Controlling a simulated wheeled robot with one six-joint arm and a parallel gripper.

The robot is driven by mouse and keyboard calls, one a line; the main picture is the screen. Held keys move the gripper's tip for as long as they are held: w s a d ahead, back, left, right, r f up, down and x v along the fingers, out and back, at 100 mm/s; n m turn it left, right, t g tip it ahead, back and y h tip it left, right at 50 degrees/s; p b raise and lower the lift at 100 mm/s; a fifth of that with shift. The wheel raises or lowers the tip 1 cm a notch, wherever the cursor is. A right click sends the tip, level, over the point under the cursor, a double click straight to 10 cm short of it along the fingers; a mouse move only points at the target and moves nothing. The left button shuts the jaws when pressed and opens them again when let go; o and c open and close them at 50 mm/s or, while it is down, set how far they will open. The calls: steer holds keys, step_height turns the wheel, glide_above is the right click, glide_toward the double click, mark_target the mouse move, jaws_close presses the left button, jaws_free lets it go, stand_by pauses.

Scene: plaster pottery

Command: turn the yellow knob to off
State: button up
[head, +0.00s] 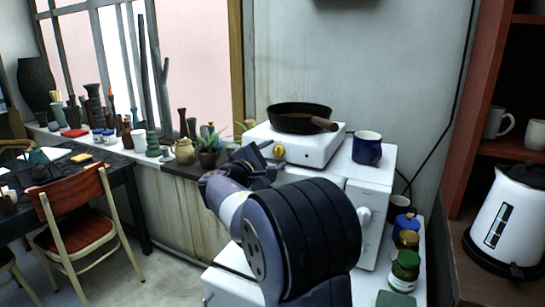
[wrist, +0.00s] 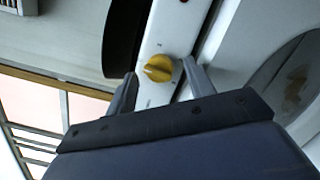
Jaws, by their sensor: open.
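The yellow knob (head: 279,150) is on the front face of a white single-burner hot plate (head: 318,154) that stands on a white cabinet. In the wrist view the knob (wrist: 158,68) shows close up, with small marks around it too blurred to read. My gripper (wrist: 158,82) is open, with one finger on each side of the knob in that picture. I cannot tell whether either finger touches it. In the head view my gripper (head: 262,160) is just left of the knob.
A black pan (head: 299,118) sits on the hot plate, its handle toward the right front. A blue mug (head: 367,148) stands right of it. A potted plant (head: 209,150) and a teapot (head: 184,151) stand on the ledge to the left. Jars (head: 405,265) stand at lower right.

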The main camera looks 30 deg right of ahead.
steer(key=b+v, duration=0.1)
steer(key=v, duration=0.9)
steer(key=shift+a, duration=0.3)
steer(key=shift+s+d, duration=0.1)
steer(key=p+x, duration=0.1)
steer(key=x, duration=1)
steer(key=shift+m, duration=0.4)
steer(key=shift+s, duration=0.1)
